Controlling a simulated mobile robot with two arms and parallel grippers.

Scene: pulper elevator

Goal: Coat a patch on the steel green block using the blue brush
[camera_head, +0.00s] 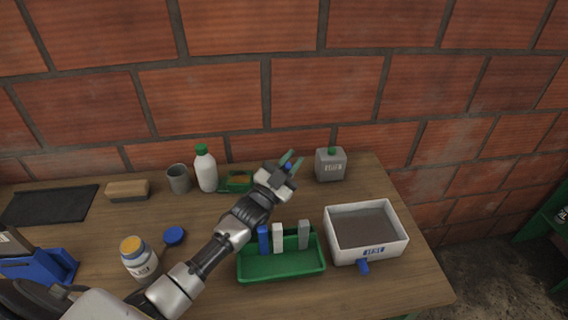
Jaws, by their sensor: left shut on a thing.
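My left gripper (290,163) is above the back of the table, shut on a small blue thing (288,167). This looks like part of the blue brush; the rest is hidden by the gripper. A green piece with a brownish top (237,181) lies on the table just left of the gripper, partly behind my wrist. I cannot tell if it is the steel green block. A green tray (283,273) at the front holds upright blue (263,240), white (278,239) and grey (304,236) pieces. My right gripper is out of view.
A labelled white bin (367,252) stands at the right. A grey can (330,165), white bottle (206,171), grey cup (179,180) and brown brush-like block (127,190) line the back. An open jar (138,262) and blue lid (174,235) stand left of my arm. A brick wall is close behind.

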